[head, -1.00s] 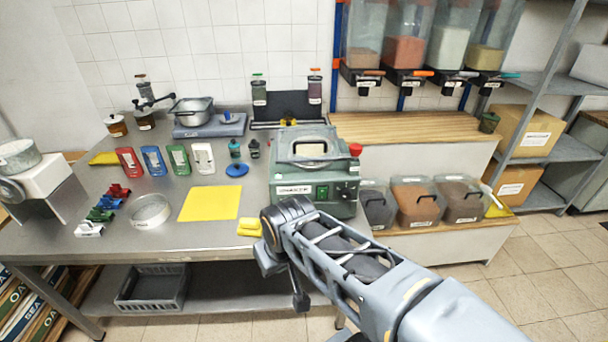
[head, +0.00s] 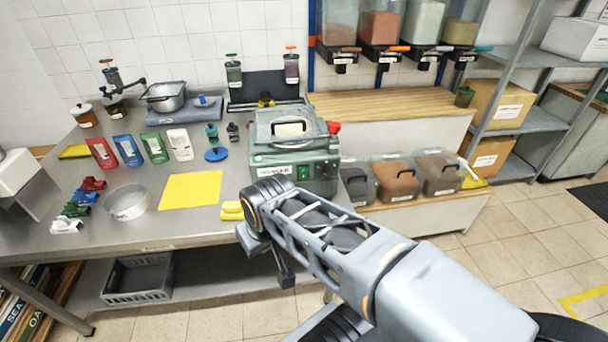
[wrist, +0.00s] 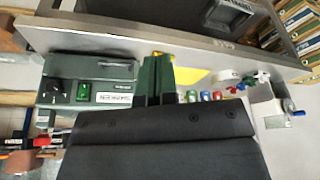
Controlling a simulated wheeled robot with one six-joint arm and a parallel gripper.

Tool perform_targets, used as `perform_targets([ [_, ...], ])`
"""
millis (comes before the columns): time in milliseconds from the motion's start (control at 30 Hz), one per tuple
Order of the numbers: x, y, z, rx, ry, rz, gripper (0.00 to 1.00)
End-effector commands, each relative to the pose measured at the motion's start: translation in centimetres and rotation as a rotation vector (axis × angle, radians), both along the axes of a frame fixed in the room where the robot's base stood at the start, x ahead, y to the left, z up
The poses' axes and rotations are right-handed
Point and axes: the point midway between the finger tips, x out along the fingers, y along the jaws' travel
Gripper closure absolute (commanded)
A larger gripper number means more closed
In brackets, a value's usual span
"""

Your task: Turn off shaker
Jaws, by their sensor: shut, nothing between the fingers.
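The shaker (head: 292,160) is a green machine with a lidded top at the table's front right edge. Its front has a white SHAKER label (wrist: 115,98) and a lit green rocker switch (head: 303,173). In the wrist view the switch (wrist: 84,92) and a black dial (wrist: 55,91) show upside down. A red knob (head: 333,127) sits at its right side. My gripper (wrist: 158,66) is shut and empty, in front of the table edge, beside the label end of the panel, apart from the switch. In the head view my arm hides part of the shaker's lower front.
A yellow sponge (head: 232,211) and yellow mat (head: 190,190) lie left of the shaker. Bottles, coloured scoops and a metal sieve (head: 127,202) stand further left. Clear bins (head: 397,181) are right of the shaker. The floor at right is free.

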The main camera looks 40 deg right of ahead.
Motion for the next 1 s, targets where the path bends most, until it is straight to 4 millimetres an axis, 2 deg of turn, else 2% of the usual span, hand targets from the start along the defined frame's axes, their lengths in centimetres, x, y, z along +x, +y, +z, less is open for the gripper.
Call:
perform_targets([
  [133, 0.0, -1.0, -0.6, 0.001, 0.007, -0.041, 1.00],
  [267, 0.1, -3.6, -2.3, 0.003, 0.045, -0.150, 1.00],
  [400, 1.2, -8.1, -3.7, 0.058, 0.069, -0.344, 1.00],
  [533, 2.4, -12.9, -4.3, 0.119, 0.060, -0.388, 1.00],
  [600, 3.1, -15.5, -4.3, 0.138, 0.032, -0.342, 1.00],
  [800, 4.4, -21.1, -3.6, 0.118, -0.086, -0.117, 1.00],
  [1000, 5.8, -24.5, -1.9, 0.010, -0.224, 0.186, 1.00],
])
